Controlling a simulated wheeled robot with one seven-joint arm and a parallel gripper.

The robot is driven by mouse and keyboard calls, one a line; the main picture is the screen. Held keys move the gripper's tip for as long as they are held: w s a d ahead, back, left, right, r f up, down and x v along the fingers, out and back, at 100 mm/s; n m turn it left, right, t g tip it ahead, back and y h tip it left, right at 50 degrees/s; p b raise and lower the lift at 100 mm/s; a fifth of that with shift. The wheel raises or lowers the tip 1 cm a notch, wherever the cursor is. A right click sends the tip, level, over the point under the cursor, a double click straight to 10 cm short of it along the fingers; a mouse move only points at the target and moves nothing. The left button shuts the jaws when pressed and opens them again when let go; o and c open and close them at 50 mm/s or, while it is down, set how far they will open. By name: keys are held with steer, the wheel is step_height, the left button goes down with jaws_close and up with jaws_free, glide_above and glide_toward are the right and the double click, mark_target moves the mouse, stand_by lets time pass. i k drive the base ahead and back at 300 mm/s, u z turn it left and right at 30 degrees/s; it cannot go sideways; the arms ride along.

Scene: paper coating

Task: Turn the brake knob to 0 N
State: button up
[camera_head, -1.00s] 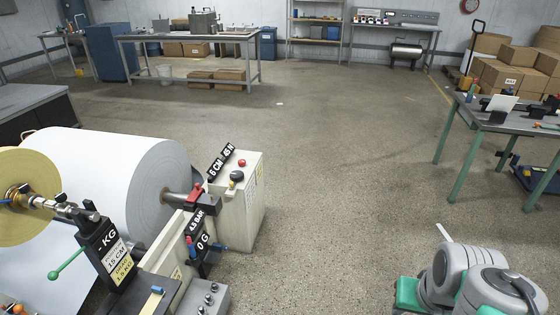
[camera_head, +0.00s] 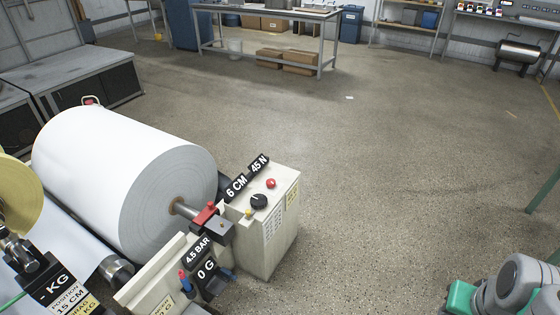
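The brake knob seems to be the round black knob (camera_head: 259,201) on top of the cream control box (camera_head: 268,241), right of the big white paper roll (camera_head: 120,150). A black sign (camera_head: 248,176) at the box's rear left edge reads 6 CM and 45 N. A red button (camera_head: 271,183) sits behind the knob and a small yellow button (camera_head: 249,212) in front of it. Nothing touches the knob. Parts of my grey and green arm show at the lower right, apart from the box. My gripper is outside the view.
Left of the box are a red-topped clamp (camera_head: 205,215) on the roll shaft and a dark 4.5 BAR, 0 G unit (camera_head: 205,272). A KG sign (camera_head: 55,283) stands lower left. The floor (camera_head: 400,180) right of the box is clear. A workbench (camera_head: 268,14) stands far back.

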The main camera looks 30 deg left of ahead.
mark_target(271, 183)
steer(key=u, duration=0.3)
steer(key=i, duration=1.35)
steer(key=u, duration=1.7)
steer(key=i, duration=1.05)
steer(key=u, duration=1)
